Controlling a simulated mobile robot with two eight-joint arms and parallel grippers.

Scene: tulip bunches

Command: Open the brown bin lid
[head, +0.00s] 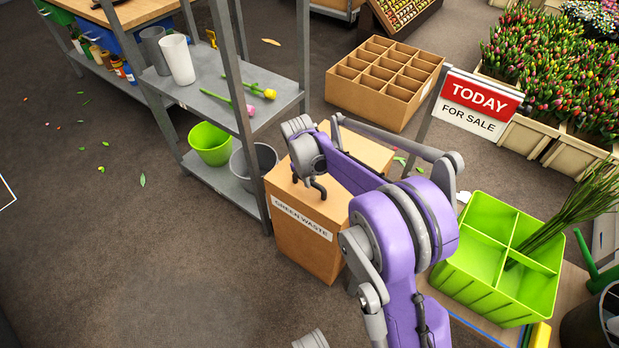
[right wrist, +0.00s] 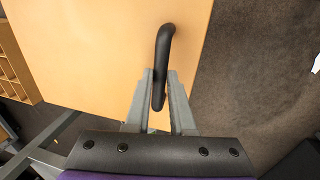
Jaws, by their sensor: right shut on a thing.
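The brown bin (head: 305,253), labelled GREEN WASTE, stands on the floor at the middle of the head view. Its lid (head: 365,152) appears to lie flat on top; my right arm covers much of it. The lid (right wrist: 100,50) fills the upper left of the right wrist view. A black curved handle (right wrist: 164,45) stands at the lid's edge. My right gripper (right wrist: 160,85) is shut on this handle, one finger on each side. In the head view, the right gripper (head: 307,178) is over the lid's front left part.
A grey metal shelf (head: 205,90) with pots and tulips stands close left of the bin. A cardboard divider box (head: 370,100) is behind it. A FOR SALE sign (head: 475,105) and a green divided crate (head: 480,285) are to the right.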

